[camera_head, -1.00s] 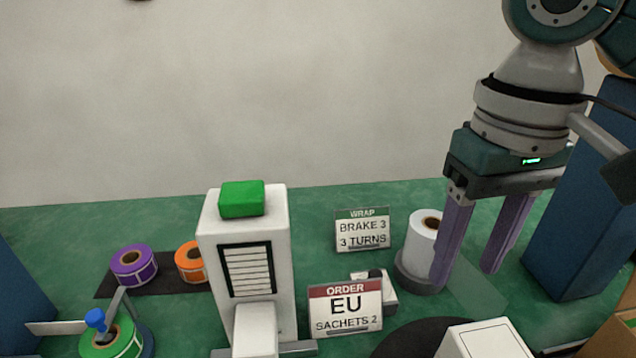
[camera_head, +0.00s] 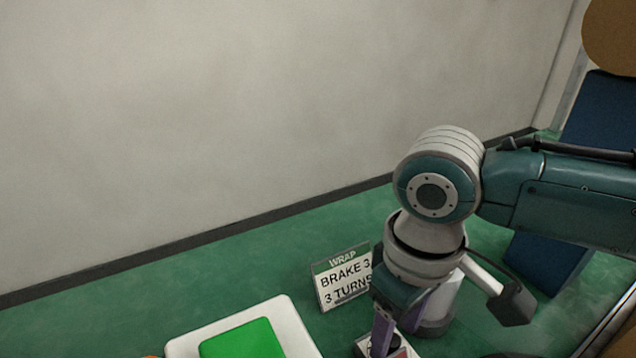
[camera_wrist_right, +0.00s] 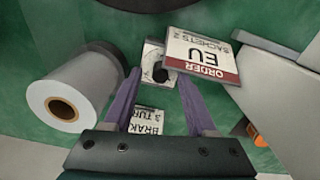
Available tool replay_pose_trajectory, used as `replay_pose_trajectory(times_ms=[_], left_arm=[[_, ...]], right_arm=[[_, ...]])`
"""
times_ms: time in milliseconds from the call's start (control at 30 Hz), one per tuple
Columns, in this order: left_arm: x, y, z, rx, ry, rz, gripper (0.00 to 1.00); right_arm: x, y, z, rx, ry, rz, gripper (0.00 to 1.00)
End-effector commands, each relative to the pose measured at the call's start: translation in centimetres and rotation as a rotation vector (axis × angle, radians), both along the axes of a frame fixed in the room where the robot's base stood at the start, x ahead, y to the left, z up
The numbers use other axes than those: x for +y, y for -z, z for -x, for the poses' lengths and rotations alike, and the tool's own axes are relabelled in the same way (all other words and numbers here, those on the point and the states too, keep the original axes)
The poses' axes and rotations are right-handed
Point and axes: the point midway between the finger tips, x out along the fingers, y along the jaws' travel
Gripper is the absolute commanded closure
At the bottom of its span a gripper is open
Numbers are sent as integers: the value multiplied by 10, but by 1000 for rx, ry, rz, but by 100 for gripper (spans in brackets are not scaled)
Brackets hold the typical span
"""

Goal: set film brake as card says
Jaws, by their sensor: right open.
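The wrap card (camera_head: 342,278) reads BRAKE 3, 3 TURNS; it also shows upside down between my fingers in the right wrist view (camera_wrist_right: 147,121). The film brake is a small white box (camera_head: 369,346) with a black knob, partly hidden by my right gripper in the head view. In the right wrist view the brake (camera_wrist_right: 153,55) lies just beyond my fingertips, its black knob (camera_wrist_right: 160,73) between them. My right gripper (camera_wrist_right: 159,78) is open, pointing down at the knob; contact cannot be told. My left gripper is out of view.
A white film roll (camera_wrist_right: 75,92) stands beside the brake, close to my right gripper. The order card (camera_wrist_right: 203,53) reading EU is on the brake's other side. A white machine with a green top (camera_head: 243,340) is at the bottom of the head view.

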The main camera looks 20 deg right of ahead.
Motion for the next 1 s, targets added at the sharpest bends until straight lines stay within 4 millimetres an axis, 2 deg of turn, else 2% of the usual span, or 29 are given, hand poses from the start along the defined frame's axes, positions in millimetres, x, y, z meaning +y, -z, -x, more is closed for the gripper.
replay_pose_trajectory(times_ms=[33, 133, 433, 933, 1000], left_arm=[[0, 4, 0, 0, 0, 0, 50], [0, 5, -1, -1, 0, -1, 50], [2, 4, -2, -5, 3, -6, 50], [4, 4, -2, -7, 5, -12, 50], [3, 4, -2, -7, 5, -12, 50]], right_arm=[[0, 8, 0, 0, 0, -1, 43], [0, 14, 0, 0, -1, -1, 43], [0, 17, 0, -1, -1, -1, 43], [0, 16, 0, -1, 0, 0, 98], [0, 16, 0, -1, 0, 0, 100]])
